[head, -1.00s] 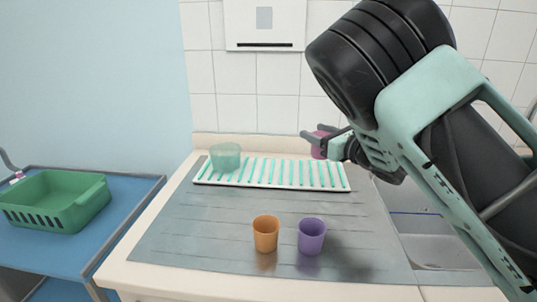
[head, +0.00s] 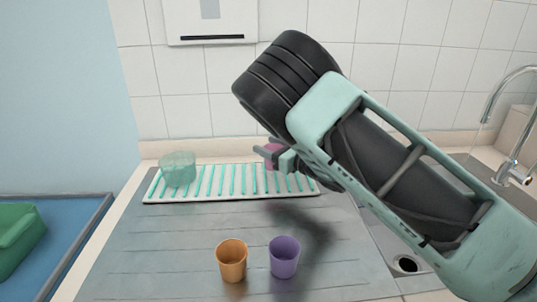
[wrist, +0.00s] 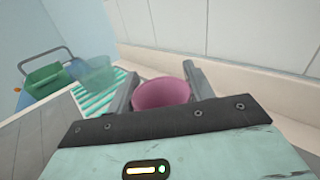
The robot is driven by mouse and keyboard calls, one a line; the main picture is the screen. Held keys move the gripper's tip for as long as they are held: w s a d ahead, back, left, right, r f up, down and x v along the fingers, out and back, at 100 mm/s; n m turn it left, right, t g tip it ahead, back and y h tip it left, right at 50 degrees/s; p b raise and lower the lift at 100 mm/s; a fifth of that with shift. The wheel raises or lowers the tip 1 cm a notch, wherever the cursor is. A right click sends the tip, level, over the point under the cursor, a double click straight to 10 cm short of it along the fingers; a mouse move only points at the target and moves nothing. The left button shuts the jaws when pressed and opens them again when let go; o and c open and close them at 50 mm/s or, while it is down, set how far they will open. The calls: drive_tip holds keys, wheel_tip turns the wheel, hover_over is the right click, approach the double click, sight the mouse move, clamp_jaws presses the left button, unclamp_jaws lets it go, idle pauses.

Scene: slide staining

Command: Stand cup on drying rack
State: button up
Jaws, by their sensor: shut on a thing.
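A pink cup (wrist: 160,93) is held between the two fingers of my gripper (wrist: 158,84) in the wrist view, its open rim facing up. In the head view the pink cup (head: 272,154) shows partly behind my gripper (head: 268,151), over or just behind the right part of the drying rack. I cannot tell whether the cup touches the rack. The drying rack (head: 162,199) is white with teal slats and lies along the back of the counter. A translucent green cup (head: 178,169) stands on its left end.
An orange cup (head: 232,261) and a purple cup (head: 284,257) stand on the grey draining surface in front. The tiled wall (head: 185,117) is close behind the rack. A sink with a faucet (head: 512,165) is at right. A green basket (head: 18,236) sits at far left.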

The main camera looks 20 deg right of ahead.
drive_tip(key=shift+f, duration=1.3)
drive_tip(key=shift+f, duration=0.15)
drive_tip(key=o, duration=1)
drive_tip(key=shift+s+d+r, duration=0.1)
drive_tip(key=shift+r, duration=0.1)
drive_tip(key=b+v, duration=0.2)
drive_tip(key=v, duration=0.8)
drive_tip(key=shift+s+d+f+b, duration=0.15)
drive_tip(key=shift+s+d+b, duration=0.05)
drive_tip(key=shift+b, duration=0.1)
drive_tip(key=shift+s+d, duration=0.3)
drive_tip(key=shift+s, duration=0.25)
